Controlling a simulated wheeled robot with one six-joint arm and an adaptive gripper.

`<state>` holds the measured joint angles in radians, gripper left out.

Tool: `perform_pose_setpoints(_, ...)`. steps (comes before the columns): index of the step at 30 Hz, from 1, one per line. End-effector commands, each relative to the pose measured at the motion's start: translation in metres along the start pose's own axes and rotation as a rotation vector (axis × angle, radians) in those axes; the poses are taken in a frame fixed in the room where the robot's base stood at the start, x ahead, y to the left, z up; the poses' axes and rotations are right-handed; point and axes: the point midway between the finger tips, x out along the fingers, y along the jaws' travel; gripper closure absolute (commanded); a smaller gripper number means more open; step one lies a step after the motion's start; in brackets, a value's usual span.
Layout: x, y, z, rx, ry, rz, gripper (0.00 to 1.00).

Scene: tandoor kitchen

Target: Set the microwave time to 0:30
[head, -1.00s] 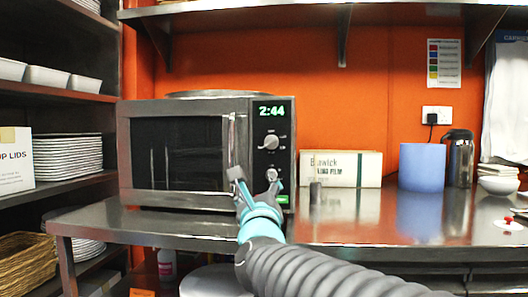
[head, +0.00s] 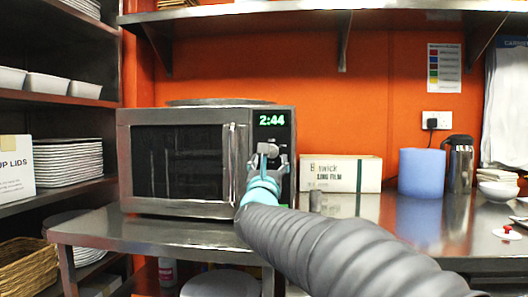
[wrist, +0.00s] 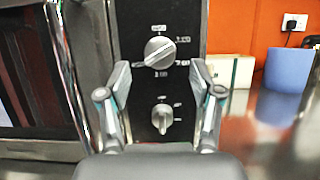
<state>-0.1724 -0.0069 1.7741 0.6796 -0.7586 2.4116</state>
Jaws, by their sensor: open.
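The microwave (head: 175,208) stands on the steel counter with its door shut. Its green display (head: 271,120) reads 2:44. In the wrist view its black control panel has two round silver knobs, an upper knob (wrist: 159,53) and a lower knob (wrist: 162,118). My gripper (head: 268,155) is in front of the panel at about the upper knob's height and covers much of the knobs in the head view. In the wrist view my gripper (wrist: 160,70) is open and empty, its fingertips to either side of and just below the upper knob. I see no contact with the knob.
A cardboard film box (head: 345,173), a blue cylinder (head: 421,173) and a dark flask (head: 459,165) stand on the counter to the right. A small grey cylinder (head: 315,201) is near the microwave's right side. A steel shelf (head: 250,17) runs above.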

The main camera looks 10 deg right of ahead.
Motion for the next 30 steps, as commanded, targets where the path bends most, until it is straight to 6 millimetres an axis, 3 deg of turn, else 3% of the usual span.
perform_pose_setpoints(6, 0.027, 0.0, 0.001, -0.001, 0.001, 0.0, 0.35)
perform_pose_setpoints(18, 0.033, 0.0, 0.0, 0.0, 0.0, 0.001, 0.35)
perform_pose_setpoints(19, 0.033, 0.0, 0.0, 0.0, 0.0, 0.001, 0.38)
perform_pose_setpoints(26, 0.033, 0.0, 0.0, 0.0, 0.0, 0.001, 0.95)
perform_pose_setpoints(30, 0.033, 0.0, -0.001, -0.002, 0.0, 0.001, 0.95)
